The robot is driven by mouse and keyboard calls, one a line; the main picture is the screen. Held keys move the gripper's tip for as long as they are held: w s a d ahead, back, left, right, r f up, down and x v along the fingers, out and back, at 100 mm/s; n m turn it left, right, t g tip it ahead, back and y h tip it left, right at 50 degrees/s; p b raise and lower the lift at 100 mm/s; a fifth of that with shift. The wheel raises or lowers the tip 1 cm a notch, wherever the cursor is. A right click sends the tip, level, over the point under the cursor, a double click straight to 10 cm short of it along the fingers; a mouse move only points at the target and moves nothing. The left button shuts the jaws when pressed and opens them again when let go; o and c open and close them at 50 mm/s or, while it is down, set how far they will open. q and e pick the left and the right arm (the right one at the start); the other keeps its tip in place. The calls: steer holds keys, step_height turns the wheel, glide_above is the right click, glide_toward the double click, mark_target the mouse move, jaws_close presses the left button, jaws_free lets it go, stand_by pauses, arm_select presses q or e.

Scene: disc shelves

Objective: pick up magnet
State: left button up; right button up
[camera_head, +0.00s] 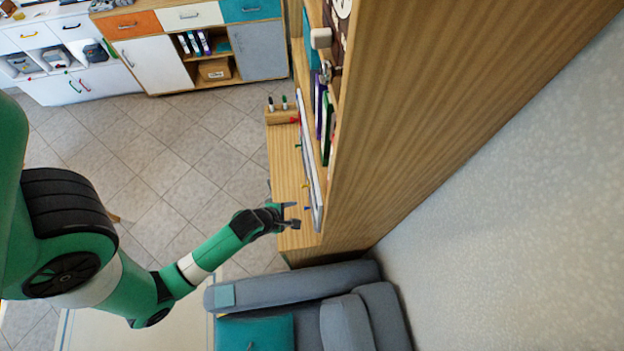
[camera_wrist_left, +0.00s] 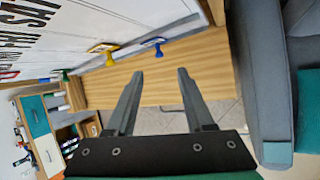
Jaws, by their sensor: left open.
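Several small coloured pieces that look like magnets stick out from the whiteboard (camera_head: 308,160). A blue magnet (camera_head: 307,209) is nearest my left gripper (camera_head: 294,214); a yellow one (camera_head: 305,185), a green one (camera_head: 298,145) and a red one (camera_head: 294,119) are farther along. In the left wrist view, the blue magnet (camera_wrist_left: 152,41) and yellow magnet (camera_wrist_left: 103,48) are on the whiteboard's lower part (camera_wrist_left: 90,25), beyond the fingertips. My left gripper (camera_wrist_left: 160,75) is open with nothing between its fingers, apart from the magnets. My right gripper is not in view.
A wooden ledge (camera_head: 287,180) runs under the whiteboard, with markers in a holder (camera_head: 283,117) at its far end. A tall wooden shelf with books (camera_head: 325,115) stands to the right. A grey sofa (camera_head: 290,287) is close below. Tiled floor (camera_head: 175,180) is clear left.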

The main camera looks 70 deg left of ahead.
arm_select(q)
steer(key=b+x, duration=0.3)
steer(key=x, duration=0.4)
steer(key=shift+w+f+b, duration=0.2)
steer(key=shift+w+b, duration=0.05)
steer(key=shift+b, duration=0.05)
steer(key=shift+a, duration=0.15)
jaws_close()
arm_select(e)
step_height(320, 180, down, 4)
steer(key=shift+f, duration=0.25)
